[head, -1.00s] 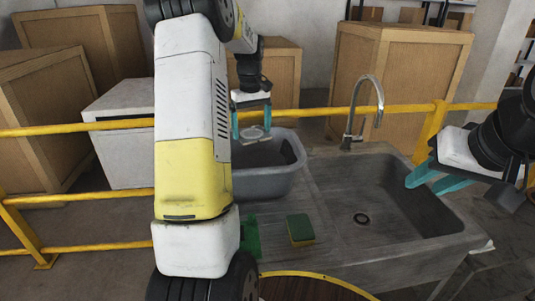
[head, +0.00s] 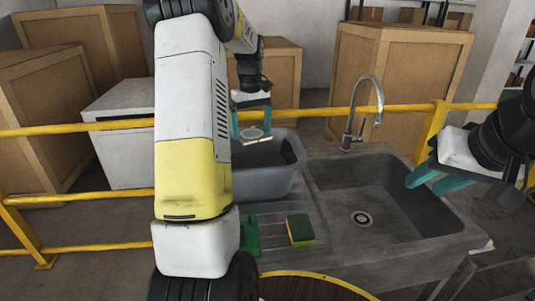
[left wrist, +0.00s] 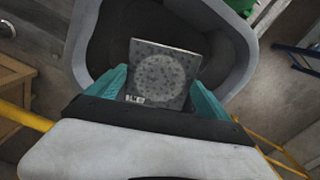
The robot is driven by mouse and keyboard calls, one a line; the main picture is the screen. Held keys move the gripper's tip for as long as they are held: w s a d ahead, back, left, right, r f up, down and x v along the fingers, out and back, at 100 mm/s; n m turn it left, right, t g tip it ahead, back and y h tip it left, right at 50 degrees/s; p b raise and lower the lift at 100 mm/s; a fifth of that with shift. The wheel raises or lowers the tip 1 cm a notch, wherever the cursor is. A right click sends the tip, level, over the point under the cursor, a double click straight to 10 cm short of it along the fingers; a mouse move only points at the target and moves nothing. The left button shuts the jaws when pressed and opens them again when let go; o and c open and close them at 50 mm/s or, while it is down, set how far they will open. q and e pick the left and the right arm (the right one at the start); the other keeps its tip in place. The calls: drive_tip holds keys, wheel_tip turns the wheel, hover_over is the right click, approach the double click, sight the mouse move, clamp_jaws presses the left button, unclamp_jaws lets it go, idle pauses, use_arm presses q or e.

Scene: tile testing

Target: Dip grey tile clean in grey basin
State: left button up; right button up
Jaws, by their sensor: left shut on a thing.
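The grey tile (left wrist: 160,72) is square and speckled, with a paler round patch in its middle and a small label-like mark at one corner. My left gripper (left wrist: 160,88) is shut on it, with a teal finger at each side. In the head view the left gripper (head: 252,130) holds the tile (head: 258,140) over the grey basin (head: 262,184), around rim height. I cannot tell whether the tile touches anything inside the basin (left wrist: 236,92). My right gripper (head: 424,182) is open and empty above the right side of the sink.
A grey sink (head: 335,215) with a tap (head: 366,110) stands right of the basin. A green and yellow sponge (head: 300,230) lies on its drainboard, beside a green object (head: 250,236) partly hidden by my left arm. A yellow rail (head: 310,112) runs behind, with wooden crates beyond.

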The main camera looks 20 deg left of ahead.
sight(252, 133)
use_arm(q)
drive_tip(key=shift+r, duration=0.1)
drive_tip(key=shift+r, duration=1.95)
drive_tip(key=shift+d, duration=0.1)
